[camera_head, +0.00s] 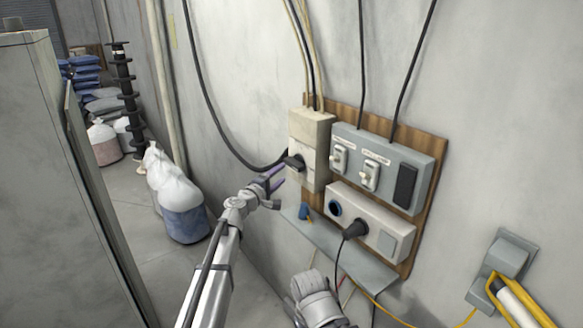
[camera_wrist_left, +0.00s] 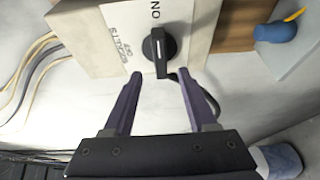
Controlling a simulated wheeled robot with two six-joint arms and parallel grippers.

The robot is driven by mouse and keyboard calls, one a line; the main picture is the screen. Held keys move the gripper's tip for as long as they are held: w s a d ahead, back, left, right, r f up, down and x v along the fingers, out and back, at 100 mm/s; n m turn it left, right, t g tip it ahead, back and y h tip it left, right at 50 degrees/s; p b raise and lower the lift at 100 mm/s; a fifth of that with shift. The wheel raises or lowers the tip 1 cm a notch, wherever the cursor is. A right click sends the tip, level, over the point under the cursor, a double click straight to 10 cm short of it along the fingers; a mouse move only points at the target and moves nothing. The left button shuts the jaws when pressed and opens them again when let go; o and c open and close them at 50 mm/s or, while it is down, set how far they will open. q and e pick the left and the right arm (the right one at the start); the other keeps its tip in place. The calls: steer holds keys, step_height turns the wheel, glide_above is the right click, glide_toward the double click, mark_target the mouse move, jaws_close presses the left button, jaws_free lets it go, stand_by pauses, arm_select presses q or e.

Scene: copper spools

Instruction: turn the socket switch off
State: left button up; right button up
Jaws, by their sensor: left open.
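The socket switch is a black rotary knob (camera_head: 294,162) on the front of a cream box (camera_head: 309,128) on the wall. In the left wrist view the knob (camera_wrist_left: 158,47) has a white line that runs up and down the picture, in line with the word ON above it. The words SOCKETS and OFF are printed to its left. My left gripper (camera_head: 278,178) is open, with purple fingers pointing at the box. In the left wrist view the fingers (camera_wrist_left: 163,76) are apart and empty, just below the knob, with it roughly centred between them. My right gripper's fingers do not show.
A grey switch panel (camera_head: 412,157) and a white socket strip (camera_head: 372,214) with a black plug (camera_head: 355,230) are beside the box. A grey shelf (camera_head: 350,262) juts out below. A black cable (camera_head: 215,130) hangs close to the knob. A grey cabinet (camera_head: 60,180) stands at left.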

mark_target(292, 166)
arm_select(q)
steer(key=x, duration=0.8)
steer(key=shift+s, duration=0.1)
steer(key=shift+s, duration=0.1)
steer(key=shift+c, duration=0.4)
jaws_close()
